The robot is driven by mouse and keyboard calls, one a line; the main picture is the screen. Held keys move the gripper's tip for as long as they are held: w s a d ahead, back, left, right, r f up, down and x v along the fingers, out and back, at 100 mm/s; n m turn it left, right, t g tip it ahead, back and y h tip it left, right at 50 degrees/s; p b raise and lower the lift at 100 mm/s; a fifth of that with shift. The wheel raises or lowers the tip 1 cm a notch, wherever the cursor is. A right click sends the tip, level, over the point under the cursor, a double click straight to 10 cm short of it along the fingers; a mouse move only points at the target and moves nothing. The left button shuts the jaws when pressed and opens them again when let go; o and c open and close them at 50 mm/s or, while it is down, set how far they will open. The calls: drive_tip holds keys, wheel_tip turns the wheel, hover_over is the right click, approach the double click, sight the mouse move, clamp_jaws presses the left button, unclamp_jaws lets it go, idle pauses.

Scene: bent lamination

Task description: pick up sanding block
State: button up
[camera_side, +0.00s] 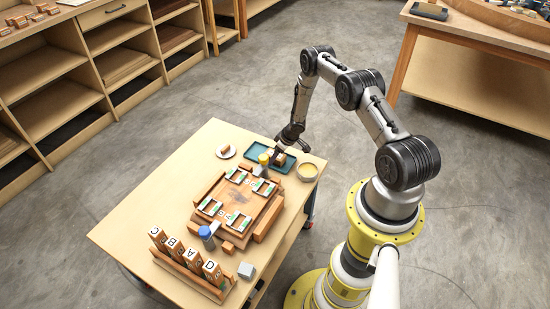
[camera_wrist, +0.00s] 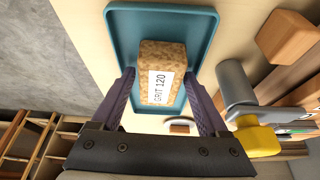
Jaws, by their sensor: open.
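The sanding block (camera_wrist: 163,62) is a tan, cork-like block with a white label reading GRIT 120. It lies in a teal tray (camera_wrist: 120,18) in the wrist view. In the side view the block (camera_side: 281,159) shows small in the tray (camera_side: 291,164) at the table's far edge. My gripper (camera_wrist: 163,76) is open, with its two purple fingers on either side of the block's near part. I see no clear contact between fingers and block. In the side view the gripper is over the tray, its fingers small and dark.
A yellow-capped grey cylinder (camera_wrist: 236,90) stands close right of my gripper in the wrist view. A wooden block (camera_wrist: 286,36) is beyond it.

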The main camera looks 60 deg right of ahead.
drive_tip(key=c, duration=1.1)
drive_tip(key=shift+r, duration=0.1)
drive_tip(key=shift+c, duration=0.2)
drive_tip(key=shift+r, duration=0.5)
wheel_tip(320, 180, up, 2)
drive_tip(key=shift+s+r, duration=0.1)
drive_tip(key=shift+r, duration=0.15)
drive_tip(key=s+a+r, duration=0.7)
drive_tip(key=s+r, duration=0.2)
drive_tip(key=s, duration=0.2)
drive_tip(key=shift+s+a+r, duration=0.2)
drive_tip(key=shift+s+a, duration=0.05)
drive_tip(key=shift+a, duration=0.15)
